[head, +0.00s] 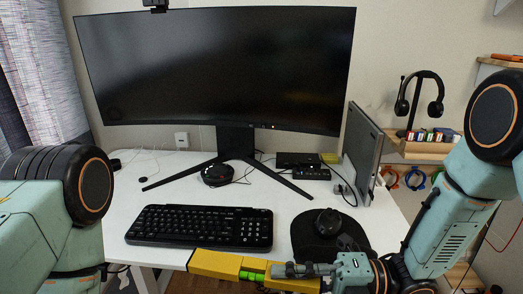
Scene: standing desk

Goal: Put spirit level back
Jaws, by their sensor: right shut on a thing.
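The yellow spirit level (215,263) with a green vial lies across the bottom of the head view, along the front edge of the desk. My right gripper (283,270) is shut on it near the green vial. The gripper and the lower border hide part of the level. I cannot tell whether the level touches the desk. My left arm comes in from the left, but its gripper is out of view.
The white desk (120,190) holds a black keyboard (200,227) and a mouse (328,222) on a dark pad, close behind the level. A large monitor (220,70) stands behind. A laptop (361,150) stands upright at right. A small wooden shelf (420,150) carries headphones (436,108).

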